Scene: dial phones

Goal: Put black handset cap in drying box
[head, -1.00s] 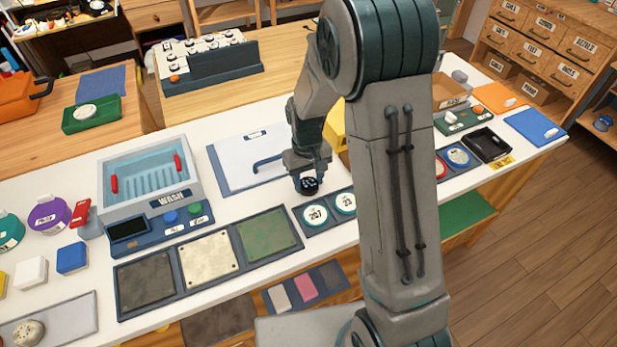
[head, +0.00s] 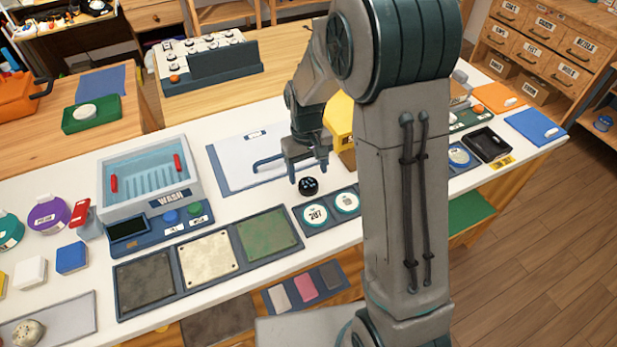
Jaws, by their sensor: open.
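A small round black cap (head: 308,186) with pale marks on top sits on the white counter, just behind two round white dials. My gripper (head: 308,173) is open and empty just above and behind the cap, apart from it. A yellow box (head: 341,124) stands behind my arm, which partly hides it. A black open tray (head: 489,145) with a yellow label lies at the right end of the counter. I cannot read a label that tells which one is the drying box.
The wash basin (head: 150,178) stands left of the gripper. A blue-edged white board (head: 235,165) with a blue handle lies behind. Three square pads (head: 208,257) lie in front. My upright arm hides part of the counter to the right.

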